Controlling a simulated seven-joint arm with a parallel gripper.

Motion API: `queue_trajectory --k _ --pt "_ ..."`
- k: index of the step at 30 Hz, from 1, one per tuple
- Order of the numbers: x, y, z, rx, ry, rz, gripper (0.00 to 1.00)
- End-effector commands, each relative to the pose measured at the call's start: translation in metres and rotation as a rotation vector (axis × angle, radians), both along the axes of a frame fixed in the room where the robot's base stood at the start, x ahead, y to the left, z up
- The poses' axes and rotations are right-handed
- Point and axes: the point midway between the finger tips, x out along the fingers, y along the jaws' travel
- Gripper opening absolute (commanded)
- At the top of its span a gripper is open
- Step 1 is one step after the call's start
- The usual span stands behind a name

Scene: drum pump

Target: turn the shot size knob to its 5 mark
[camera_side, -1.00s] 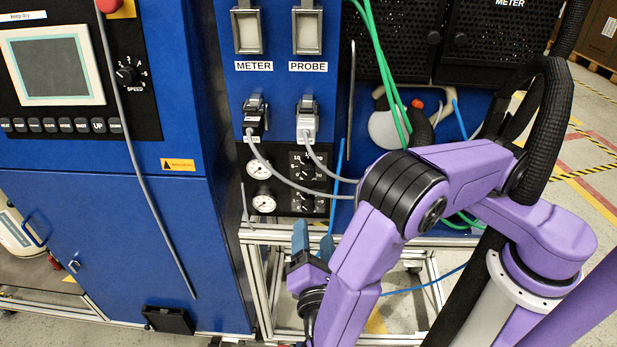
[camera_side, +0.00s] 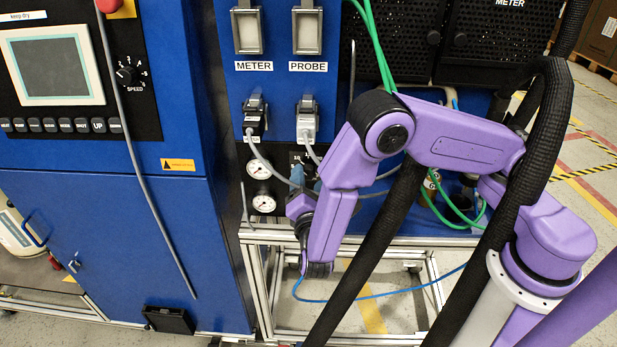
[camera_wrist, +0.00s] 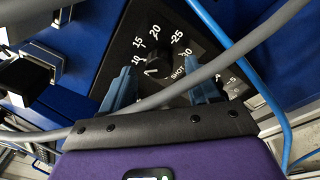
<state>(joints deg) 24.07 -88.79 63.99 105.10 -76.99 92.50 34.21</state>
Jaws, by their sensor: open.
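The shot size knob (camera_wrist: 153,66) is a black dial on a dark panel, with white numbers from 10 to 30 and the word SHOT around it in the wrist view. Its 5 mark is not readable, and its pointer is too small to read surely. My gripper (camera_wrist: 163,80) is open, with one blue finger on each side of the knob's lower part; I cannot tell whether they touch it. In the side view my gripper (camera_side: 306,180) is at the panel (camera_side: 282,160) and hides most of the knob.
A thick grey cable (camera_wrist: 215,66) and a blue hose (camera_wrist: 235,52) cross in front of the panel. Two round gauges (camera_side: 258,169) (camera_side: 263,202) sit left of my gripper. Plugged connectors (camera_side: 306,124) hang above.

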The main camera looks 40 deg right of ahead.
Motion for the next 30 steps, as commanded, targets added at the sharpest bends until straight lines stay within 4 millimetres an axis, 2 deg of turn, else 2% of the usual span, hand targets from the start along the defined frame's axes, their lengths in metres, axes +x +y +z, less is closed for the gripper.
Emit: queue_trajectory --k 6,15,16,21,30 --pt "0.014 -0.011 0.0 0.0 0.001 -0.001 0.61" --pt "0.015 -0.012 0.0 0.0 0.001 0.001 0.61" --pt "0.015 -0.012 0.0 0.0 0.0 0.0 0.58" --pt "0.015 -0.012 0.0 0.0 0.001 0.001 0.04" --pt "0.015 -0.012 0.0 -0.018 0.018 0.001 0.05"
